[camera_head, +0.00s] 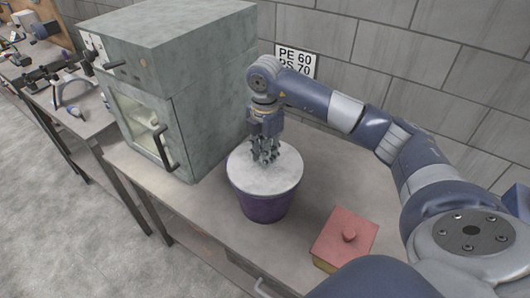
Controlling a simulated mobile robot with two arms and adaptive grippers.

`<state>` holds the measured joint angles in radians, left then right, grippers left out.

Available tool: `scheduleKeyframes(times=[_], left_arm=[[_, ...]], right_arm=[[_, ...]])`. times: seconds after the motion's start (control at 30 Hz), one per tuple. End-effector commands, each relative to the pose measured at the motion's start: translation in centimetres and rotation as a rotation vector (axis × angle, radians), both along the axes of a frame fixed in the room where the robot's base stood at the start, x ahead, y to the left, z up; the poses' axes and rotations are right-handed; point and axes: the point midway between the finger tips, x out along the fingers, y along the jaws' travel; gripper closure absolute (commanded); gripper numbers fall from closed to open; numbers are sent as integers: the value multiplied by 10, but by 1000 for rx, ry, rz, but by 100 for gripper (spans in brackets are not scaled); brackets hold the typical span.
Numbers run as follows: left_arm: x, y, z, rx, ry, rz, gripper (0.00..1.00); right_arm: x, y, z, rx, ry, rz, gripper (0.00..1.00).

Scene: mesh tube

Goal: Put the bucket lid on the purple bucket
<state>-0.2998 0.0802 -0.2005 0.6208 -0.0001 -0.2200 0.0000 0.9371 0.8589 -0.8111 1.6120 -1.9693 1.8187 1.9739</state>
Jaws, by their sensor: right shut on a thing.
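The purple bucket (264,207) stands upright on the table near its middle. The pale grey bucket lid (256,184) lies over the bucket's top and looks about level with the rim. I cannot tell whether it is fully seated. My right gripper (265,158) points down over the far part of the lid and is shut on the lid's handle, which the fingers hide. My left gripper is not in view.
A grey-green oven (215,100) with a glass door stands left of the bucket. A red-lidded box (343,240) sits at the right. Bare table (195,205) lies in front of the oven. A brick wall is behind.

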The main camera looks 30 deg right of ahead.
Motion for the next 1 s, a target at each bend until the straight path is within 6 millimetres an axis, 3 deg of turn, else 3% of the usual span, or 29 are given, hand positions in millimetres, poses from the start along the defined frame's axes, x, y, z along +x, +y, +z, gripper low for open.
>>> scheduleKeyframes(times=[1.0], left_arm=[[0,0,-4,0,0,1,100]], right_arm=[[0,0,-6,0,0,0,100]])
